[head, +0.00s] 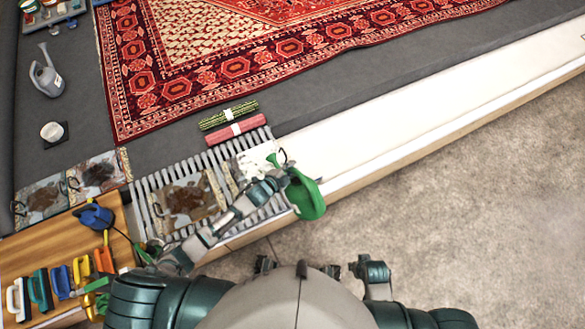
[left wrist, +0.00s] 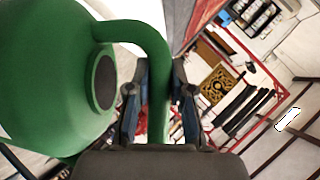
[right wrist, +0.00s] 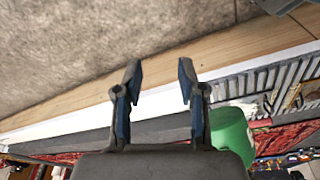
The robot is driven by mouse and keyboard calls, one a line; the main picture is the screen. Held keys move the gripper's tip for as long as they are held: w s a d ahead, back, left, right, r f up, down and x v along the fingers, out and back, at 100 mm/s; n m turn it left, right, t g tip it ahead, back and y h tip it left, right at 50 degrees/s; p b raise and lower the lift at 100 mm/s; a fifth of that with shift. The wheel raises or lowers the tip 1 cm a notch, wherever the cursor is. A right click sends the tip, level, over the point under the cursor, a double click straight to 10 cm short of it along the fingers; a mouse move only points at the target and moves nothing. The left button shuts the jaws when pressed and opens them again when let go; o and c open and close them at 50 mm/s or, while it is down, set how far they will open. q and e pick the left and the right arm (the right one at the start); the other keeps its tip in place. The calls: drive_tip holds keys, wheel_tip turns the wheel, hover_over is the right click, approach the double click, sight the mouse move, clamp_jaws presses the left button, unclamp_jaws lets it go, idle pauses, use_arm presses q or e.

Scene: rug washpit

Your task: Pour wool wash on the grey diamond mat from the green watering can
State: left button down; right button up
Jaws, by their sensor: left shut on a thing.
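The green watering can (head: 308,197) is held over the right end of a slatted grate (head: 150,215). My left gripper (head: 284,181) is shut on its handle, which also shows between the fingers in the left wrist view (left wrist: 158,75). Its spout points up and left in the head view; I cannot tell its exact tilt. Below lie a pale mat (head: 255,162), partly hidden by arm and can, and a brown-stained mat (head: 190,202). I cannot make out which is the grey diamond mat. My right gripper (right wrist: 158,80) is open and empty, away from the can (right wrist: 232,130).
Two rolled mats, green (head: 228,115) and red (head: 236,131), lie beyond the grate. A large red rug (head: 150,85) covers the pit floor. A wooden bench (head: 40,248) at left holds brushes and a blue can (head: 93,216). A grey can (head: 46,76) stands far left.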

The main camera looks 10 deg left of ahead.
use_arm(q)
drive_tip(key=shift+w+a+f, duration=0.2)
drive_tip(key=shift+w+a, duration=0.05)
drive_tip(key=s+a+p, duration=0.3)
drive_tip(key=s+a, duration=0.2)
drive_tip(key=a, duration=0.2)
drive_tip(key=shift+a, duration=0.15)
use_arm(e)
wheel_tip(320, 180, down, 8)
drive_tip(key=s, duration=0.1)
drive_tip(key=shift+s, duration=0.35)
use_arm(q)
drive_tip(key=shift+r, duration=0.1)
